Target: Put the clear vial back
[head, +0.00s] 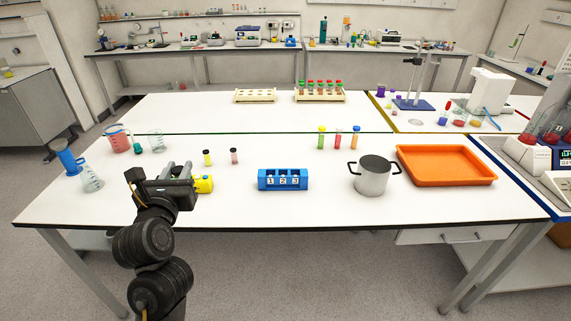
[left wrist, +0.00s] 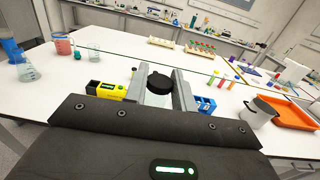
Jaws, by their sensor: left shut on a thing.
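My left gripper (head: 178,186) is over the front left of the white table. In the left wrist view its two fingers (left wrist: 161,88) are shut on a clear vial (left wrist: 155,100) with a black cap. In the head view I cannot make this vial out. A blue rack (head: 283,181) marked 1, 2, 3 stands on the table to the right of the gripper; it also shows in the left wrist view (left wrist: 205,104). Whether its slots are filled is too small to tell. My right gripper is not in view.
A yellow device (head: 204,184) sits right beside the gripper in the head view. Two black-capped vials, one yellow (head: 207,158) and one pink (head: 234,157), stand behind. A pot (head: 372,177) and orange tray (head: 446,166) are at right, beakers (head: 91,178) at left.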

